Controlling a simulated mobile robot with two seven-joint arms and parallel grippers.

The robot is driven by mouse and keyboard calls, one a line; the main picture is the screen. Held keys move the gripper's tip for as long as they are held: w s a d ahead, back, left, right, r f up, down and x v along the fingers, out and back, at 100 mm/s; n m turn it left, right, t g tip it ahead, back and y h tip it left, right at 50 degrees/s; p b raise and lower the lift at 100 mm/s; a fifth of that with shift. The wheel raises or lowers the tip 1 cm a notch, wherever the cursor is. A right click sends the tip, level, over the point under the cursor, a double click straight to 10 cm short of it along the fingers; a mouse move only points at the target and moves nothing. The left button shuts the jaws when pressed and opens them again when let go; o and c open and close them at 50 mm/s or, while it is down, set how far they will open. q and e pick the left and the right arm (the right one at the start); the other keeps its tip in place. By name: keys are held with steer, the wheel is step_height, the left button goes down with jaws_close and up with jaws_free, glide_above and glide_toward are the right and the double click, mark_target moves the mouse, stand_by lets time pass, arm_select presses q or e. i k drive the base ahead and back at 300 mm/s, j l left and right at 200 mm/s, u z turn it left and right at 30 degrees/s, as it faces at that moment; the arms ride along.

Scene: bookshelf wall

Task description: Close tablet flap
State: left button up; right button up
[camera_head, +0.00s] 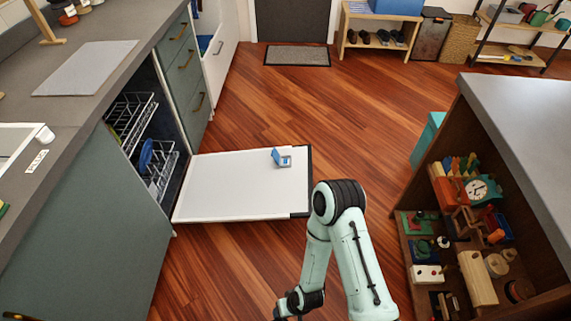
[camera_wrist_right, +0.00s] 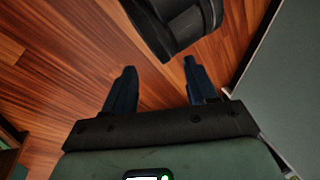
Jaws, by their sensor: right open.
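The tablet flap (camera_head: 279,155) is a small blue piece on the inner face of the open dishwasher door (camera_head: 228,188). It stands raised beside its small compartment (camera_head: 285,162). My right arm reaches in from the bottom of the head view and bends down, in front of the door's near right corner. My right gripper (camera_wrist_right: 160,82) is open and empty in the right wrist view, over the wood floor, well apart from the flap. In the head view its fingers are not clearly seen. My left gripper is not in view.
The dishwasher's racks (camera_head: 135,115) stand inside at left, under the grey counter (camera_head: 60,130). A shelf unit with toys (camera_head: 470,235) stands at right. The wood floor (camera_head: 340,110) between is clear. A doormat (camera_head: 297,56) lies at the back.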

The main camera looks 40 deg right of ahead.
mark_target(276, 156)
steer(key=z, duration=0.4)
steer(key=i+z, duration=0.15)
steer(key=z, duration=0.35)
steer(key=i+j+z, duration=0.1)
steer(key=z, duration=0.4)
steer(key=i+j+z, duration=0.2)
steer(key=z, duration=0.3)
